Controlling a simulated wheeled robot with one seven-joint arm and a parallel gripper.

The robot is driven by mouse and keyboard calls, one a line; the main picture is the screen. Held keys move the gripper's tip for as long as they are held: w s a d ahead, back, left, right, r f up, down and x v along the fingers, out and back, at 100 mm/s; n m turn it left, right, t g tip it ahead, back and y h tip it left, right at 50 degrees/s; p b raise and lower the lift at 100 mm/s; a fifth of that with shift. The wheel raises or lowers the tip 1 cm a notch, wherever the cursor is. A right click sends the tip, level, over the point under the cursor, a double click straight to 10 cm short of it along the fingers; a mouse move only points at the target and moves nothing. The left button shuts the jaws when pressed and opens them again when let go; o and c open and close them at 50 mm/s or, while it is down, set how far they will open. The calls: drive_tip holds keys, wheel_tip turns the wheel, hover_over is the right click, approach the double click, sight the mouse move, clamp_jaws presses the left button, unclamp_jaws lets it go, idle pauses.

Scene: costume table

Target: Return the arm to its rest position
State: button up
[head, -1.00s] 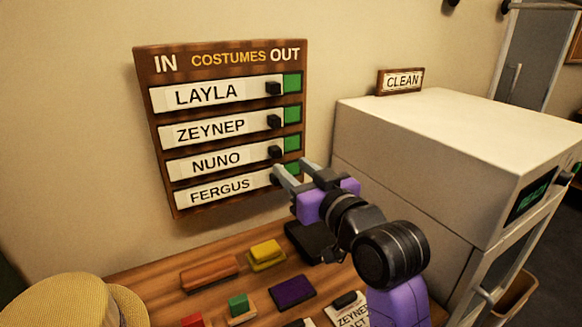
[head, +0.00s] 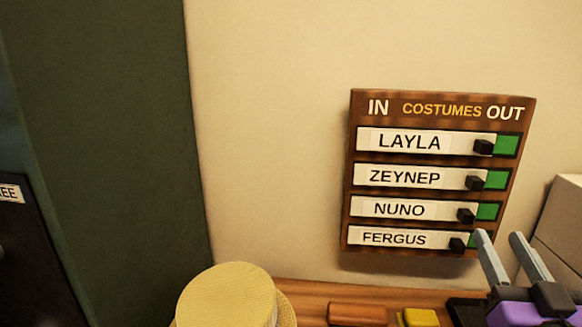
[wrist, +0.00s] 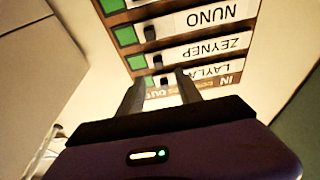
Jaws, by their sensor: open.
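The brown costume board (head: 420,158) hangs on the wall at the right of the head view. Its rows read LAYLA, ZEYNEP, NUNO and FERGUS. Each row has a black knob towards its right end, with green showing beyond it. My gripper (head: 499,238) is at the lower right of the board, near the FERGUS knob (head: 457,245). Its two grey fingers are apart with nothing between them. The left finger partly covers the green beside FERGUS. In the wrist view, the board (wrist: 178,41) appears upside down beyond my gripper (wrist: 160,78). Most of my arm is out of view.
A straw hat (head: 228,297) stands on the wooden table (head: 312,290) below. A reddish-brown block (head: 357,314) and a yellow block (head: 418,317) lie to its right. A pale box (head: 562,225) stands at the right edge. The wall left of the board is clear.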

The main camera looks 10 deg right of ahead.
drive_tip(key=s+a+f+n+g+y, duration=0.1)
drive_tip(key=s+a+f+y, duration=0.1)
drive_tip(key=s+a+f, duration=0.3)
drive_tip(key=s+a+f+n+g+y, duration=0.1)
drive_tip(key=s+a+f, duration=0.5)
drive_tip(key=s+f, duration=0.6)
drive_tip(key=s+a+f+n+g+y, duration=0.1)
drive_tip(key=s+a+f+g+y, duration=0.2)
drive_tip(key=s, duration=1)
drive_tip(key=a+f, duration=0.3)
drive_tip(key=f, duration=0.2)
drive_tip(key=shift+s+a+f+n+y, duration=0.15)
drive_tip(key=shift+s+n+y, duration=0.15)
drive_tip(key=shift+s+n, duration=0.1)
